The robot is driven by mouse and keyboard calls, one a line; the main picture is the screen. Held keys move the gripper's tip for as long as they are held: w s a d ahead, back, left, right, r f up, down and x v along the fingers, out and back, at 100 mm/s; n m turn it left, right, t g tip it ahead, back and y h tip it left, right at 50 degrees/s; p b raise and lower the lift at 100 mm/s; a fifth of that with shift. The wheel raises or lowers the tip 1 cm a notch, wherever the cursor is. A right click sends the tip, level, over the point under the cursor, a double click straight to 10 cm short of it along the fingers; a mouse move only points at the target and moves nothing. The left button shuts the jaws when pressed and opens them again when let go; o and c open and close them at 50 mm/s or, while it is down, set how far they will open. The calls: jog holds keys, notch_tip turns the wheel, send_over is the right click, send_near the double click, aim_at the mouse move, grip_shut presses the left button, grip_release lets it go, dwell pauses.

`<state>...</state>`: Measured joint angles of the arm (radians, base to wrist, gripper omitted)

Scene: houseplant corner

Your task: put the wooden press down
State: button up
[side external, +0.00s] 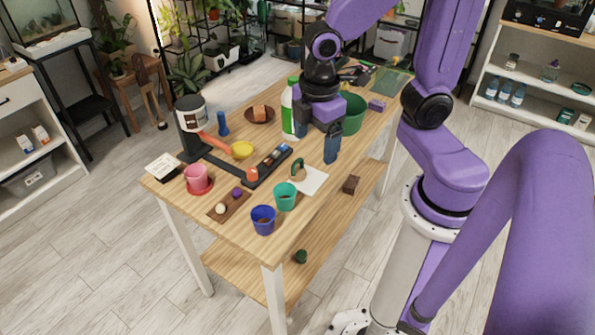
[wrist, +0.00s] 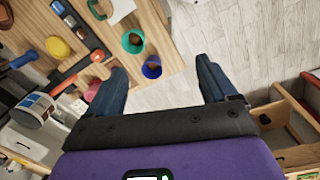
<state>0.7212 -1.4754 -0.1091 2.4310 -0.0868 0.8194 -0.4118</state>
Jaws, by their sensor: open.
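My gripper (side external: 331,157) is above the table's near edge, fingers pointing down. In the wrist view its two blue fingers (wrist: 163,82) are wide apart with nothing between them. I cannot identify the wooden press for certain. A small dark brown block (side external: 350,185) shows below the table's near edge, apparently at the lower shelf. A small tan item with a green arched handle (side external: 297,171) sits on a white sheet (side external: 314,181) on the tabletop. Neither touches the gripper.
A teal cup (side external: 285,197) and a blue cup (side external: 263,220) stand near the table's front corner. A white-and-green bottle (side external: 287,112) and a green pot (side external: 355,112) stand close to my gripper. A black tool rack (side external: 268,164) lies mid-table. A dark green object (side external: 300,257) is on the lower shelf.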

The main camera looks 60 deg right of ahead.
jog(key=w+d+f+n, duration=0.1)
jog(key=w+d+f, duration=0.25)
jog(key=w, duration=0.35)
jog(key=n+h, duration=0.1)
jog(key=n, duration=0.1)
send_near(297, 160)
jog(key=shift+g, duration=0.4)
jog(key=shift+w+d+f, duration=0.1)
jog(key=shift+d+f, duration=0.2)
jog(key=shift+f, duration=1.75)
jog(key=shift+w+d+f, duration=0.1)
jog(key=shift+d+f, duration=0.25)
jog(key=shift+f, duration=1.75)
jog(key=shift+w+d+f, duration=0.1)
jog(key=shift+d+f, duration=0.2)
jog(key=shift+f, duration=1.75)
jog(key=c, duration=1.3)
jog(key=shift+o, duration=0.2)
jog(key=shift+r, duration=0.15)
